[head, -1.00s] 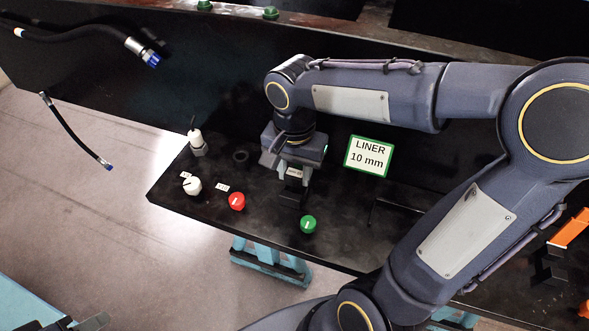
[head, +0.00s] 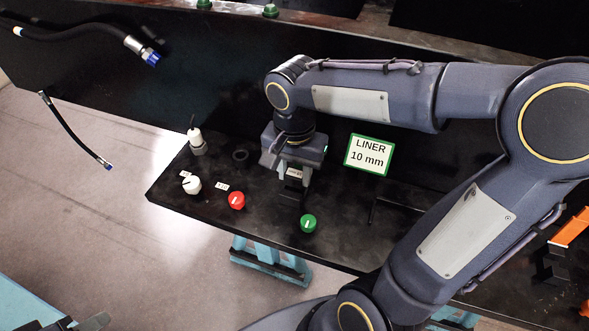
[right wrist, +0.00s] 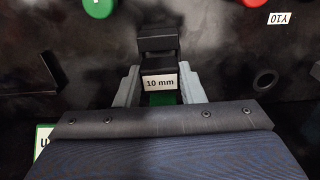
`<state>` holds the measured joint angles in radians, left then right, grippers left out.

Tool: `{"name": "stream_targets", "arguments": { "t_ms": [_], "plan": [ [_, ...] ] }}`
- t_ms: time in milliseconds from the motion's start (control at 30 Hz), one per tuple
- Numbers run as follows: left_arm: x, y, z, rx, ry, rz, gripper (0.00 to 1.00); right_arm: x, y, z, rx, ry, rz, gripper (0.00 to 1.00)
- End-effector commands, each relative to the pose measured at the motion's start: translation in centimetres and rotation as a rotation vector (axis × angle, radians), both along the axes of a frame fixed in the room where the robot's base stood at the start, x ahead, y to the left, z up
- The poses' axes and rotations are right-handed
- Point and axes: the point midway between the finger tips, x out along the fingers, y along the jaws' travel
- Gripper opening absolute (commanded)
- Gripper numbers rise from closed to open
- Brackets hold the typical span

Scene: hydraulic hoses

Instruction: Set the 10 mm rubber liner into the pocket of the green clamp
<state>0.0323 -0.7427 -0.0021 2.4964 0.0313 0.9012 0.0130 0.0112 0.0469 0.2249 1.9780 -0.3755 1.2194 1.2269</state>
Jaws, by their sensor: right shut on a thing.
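My right gripper (head: 292,180) points down at the black bench top. In the right wrist view its two grey fingers (right wrist: 159,88) are shut on a black block, which I take for the liner (right wrist: 158,61). It bears a white "10 mm" label. A green patch (right wrist: 161,98) shows just below the label; I cannot tell whether it belongs to the green clamp. In the head view the block is mostly hidden by the gripper. A dark shape at the lower left edge may be my left gripper (head: 92,322); its fingers are unclear.
A green-edged "LINER 10 mm" sign (head: 368,154) stands behind. White (head: 192,185), red (head: 237,200) and green (head: 308,223) knobs lie near the bench's front. A black ring (head: 240,155) lies left of the gripper. Blue-tipped hoses (head: 145,52) hang at left.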

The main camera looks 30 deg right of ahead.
Motion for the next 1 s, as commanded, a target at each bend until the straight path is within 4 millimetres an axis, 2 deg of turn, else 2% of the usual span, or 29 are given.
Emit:
{"name": "stream_targets", "arguments": {
  "t_ms": [1000],
  "plan": [
    [0.0, 0.0, -2.2, 0.0, 0.0, 0.0, 0.36, 0.0, 0.0, -2.7, -0.001, 0.001, 0.0, 0.14]
  ]
}}
